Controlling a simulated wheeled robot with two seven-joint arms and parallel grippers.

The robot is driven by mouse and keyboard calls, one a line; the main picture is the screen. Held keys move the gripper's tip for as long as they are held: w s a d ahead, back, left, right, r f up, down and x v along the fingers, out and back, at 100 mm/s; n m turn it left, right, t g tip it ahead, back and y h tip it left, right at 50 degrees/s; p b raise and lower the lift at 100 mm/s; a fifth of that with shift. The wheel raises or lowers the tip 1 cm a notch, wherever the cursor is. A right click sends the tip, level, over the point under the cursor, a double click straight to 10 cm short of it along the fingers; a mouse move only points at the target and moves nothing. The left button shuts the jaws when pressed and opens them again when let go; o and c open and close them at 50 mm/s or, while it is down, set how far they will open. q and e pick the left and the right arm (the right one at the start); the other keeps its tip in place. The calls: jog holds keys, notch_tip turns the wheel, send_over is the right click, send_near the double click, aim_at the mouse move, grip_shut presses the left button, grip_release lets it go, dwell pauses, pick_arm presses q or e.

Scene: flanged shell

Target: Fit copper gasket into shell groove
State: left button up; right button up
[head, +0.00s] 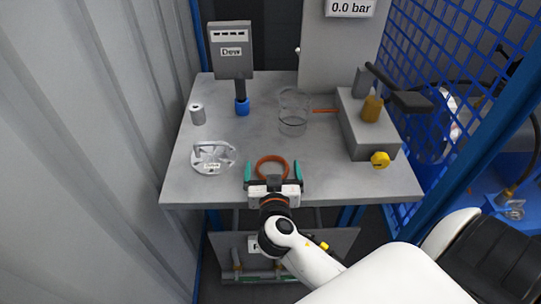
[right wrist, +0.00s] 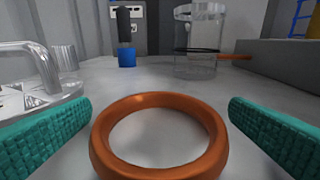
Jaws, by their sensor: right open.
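The copper gasket (head: 271,158) is an orange-brown ring near the front edge of the bench; it also shows large in the right wrist view (right wrist: 160,171). My right gripper (head: 273,172) is open, its two teal fingers on either side of the ring. In the right wrist view, gaps show between the ring and both fingers (right wrist: 160,130). A clear cylinder (head: 293,112), which looks like the shell, stands upright farther back; it shows behind the ring in the right wrist view (right wrist: 197,66). No groove can be made out. My left gripper is out of view.
A round metal plate with a handle (head: 213,158) lies left of the ring on the grey bench (head: 190,185). A small metal cylinder (head: 197,114) and the "Dew" meter (head: 231,62) stand behind it. A grey block with a yellow knob (head: 380,159) is at right.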

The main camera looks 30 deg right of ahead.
jog(key=shift+s+a+r, duration=0.1)
jog(key=shift+s+r, duration=0.05)
jog(key=shift+s, duration=0.05)
jog(key=shift+c, duration=1.6)
jog(key=c, duration=0.3)
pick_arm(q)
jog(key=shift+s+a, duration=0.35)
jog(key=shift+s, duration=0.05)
pick_arm(e)
jog(key=c, duration=0.5)
